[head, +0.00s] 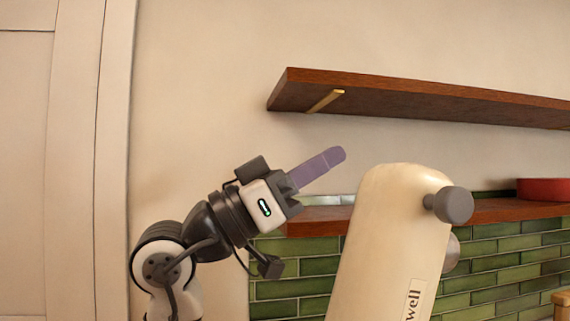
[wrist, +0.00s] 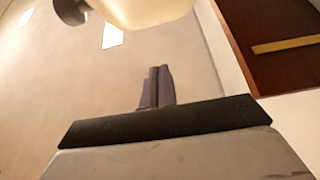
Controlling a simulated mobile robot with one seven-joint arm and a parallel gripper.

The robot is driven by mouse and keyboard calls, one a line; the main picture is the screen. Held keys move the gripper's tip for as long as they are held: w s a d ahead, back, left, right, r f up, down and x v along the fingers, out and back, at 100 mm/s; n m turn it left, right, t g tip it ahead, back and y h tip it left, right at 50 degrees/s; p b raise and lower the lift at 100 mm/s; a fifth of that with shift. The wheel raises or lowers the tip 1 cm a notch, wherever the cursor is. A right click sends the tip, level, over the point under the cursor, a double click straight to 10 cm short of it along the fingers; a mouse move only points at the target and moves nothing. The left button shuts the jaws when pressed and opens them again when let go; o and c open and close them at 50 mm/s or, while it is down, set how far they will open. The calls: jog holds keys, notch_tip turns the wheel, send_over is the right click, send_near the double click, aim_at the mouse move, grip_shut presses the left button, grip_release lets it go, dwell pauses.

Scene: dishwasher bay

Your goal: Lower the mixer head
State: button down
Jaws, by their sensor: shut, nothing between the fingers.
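The cream mixer head (head: 390,240) is tilted up, standing steeply in the lower middle of the head view. A grey round knob (head: 454,205) sits on its right side near the top. In the wrist view part of the mixer head (wrist: 140,8) shows at the top edge. My gripper (head: 338,156) is left of the mixer head's upper end, its purple fingers pointing up and right, with a visible gap to the mixer in the picture. The fingers (wrist: 157,82) are together and empty in the wrist view. The mixer's base is out of view.
A brown wooden shelf (head: 420,97) with a brass bracket (head: 325,101) runs above and behind the mixer. A lower wooden shelf (head: 315,222) over green tiles (head: 285,288) is behind it, with a red dish (head: 544,189) at right. Open space lies above the mixer.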

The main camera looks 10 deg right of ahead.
jog(key=shift+w+d+f+p, duration=0.1)
jog(key=shift+d+f+p, duration=0.1)
jog(key=shift+d, duration=0.5)
jog(key=shift+s+d+f+p, duration=0.1)
jog(key=shift+d+p, duration=0.15)
jog(key=shift+d, duration=0.45)
jog(key=shift+w+d+f+p, duration=0.1)
jog(key=shift+d+f+p, duration=0.1)
jog(key=shift+d, duration=0.5)
jog(key=shift+d, duration=0.1)
